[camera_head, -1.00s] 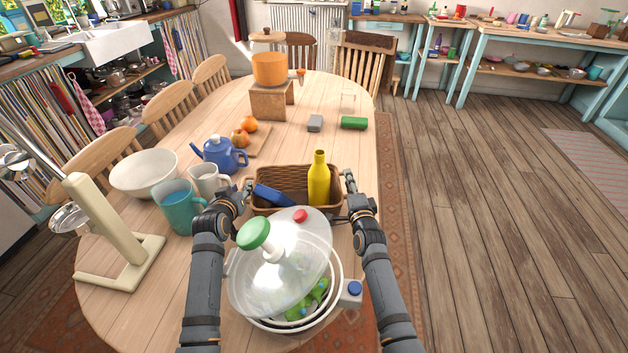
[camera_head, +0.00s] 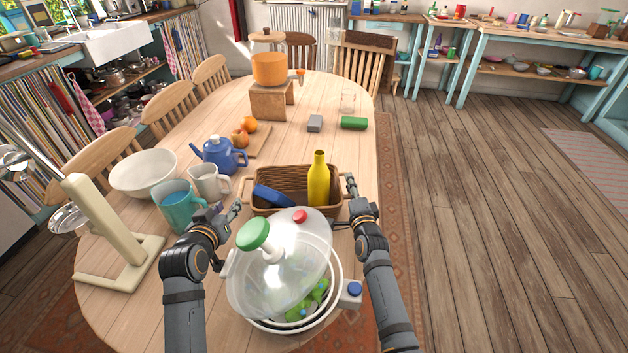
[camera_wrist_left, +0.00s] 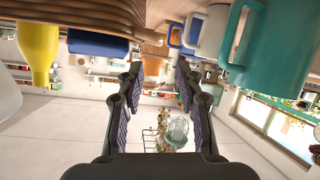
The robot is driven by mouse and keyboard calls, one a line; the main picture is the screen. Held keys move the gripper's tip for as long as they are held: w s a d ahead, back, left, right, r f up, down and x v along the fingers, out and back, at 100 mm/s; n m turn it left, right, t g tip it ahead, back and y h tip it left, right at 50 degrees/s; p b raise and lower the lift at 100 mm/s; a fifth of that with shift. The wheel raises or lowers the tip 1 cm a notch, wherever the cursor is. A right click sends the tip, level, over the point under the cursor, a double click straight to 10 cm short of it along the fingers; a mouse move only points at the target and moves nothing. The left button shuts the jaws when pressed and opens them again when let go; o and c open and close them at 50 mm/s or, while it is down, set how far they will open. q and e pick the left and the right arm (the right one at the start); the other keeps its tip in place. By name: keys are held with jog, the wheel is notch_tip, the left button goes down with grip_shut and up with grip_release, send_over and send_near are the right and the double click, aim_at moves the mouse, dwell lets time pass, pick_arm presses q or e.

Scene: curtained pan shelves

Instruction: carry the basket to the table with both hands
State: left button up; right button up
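The brown wicker basket (camera_head: 282,208) rests on the table (camera_head: 330,95). It holds a yellow bottle (camera_head: 319,185) and a blue item (camera_head: 272,195). My left gripper (camera_head: 233,211) is just left of the basket, apart from it and near the white mug. In the left wrist view, which looks upside down, its fingers (camera_wrist_left: 160,72) are spread with nothing gripped, and the basket (camera_wrist_left: 95,15) shows at the top left. My right gripper (camera_head: 349,186) is at the basket's right end by its handle; whether it is closed on it is unclear.
A clear-lidded pot (camera_head: 290,270) stands close in front of the basket, between my arms. A teal mug (camera_head: 178,208), white mug (camera_head: 208,182) and blue teapot (camera_head: 218,155) crowd the left.

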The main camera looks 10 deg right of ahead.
jog(key=s, duration=0.6)
jog(key=shift+s+d+r, duration=0.1)
jog(key=shift+d, duration=0.05)
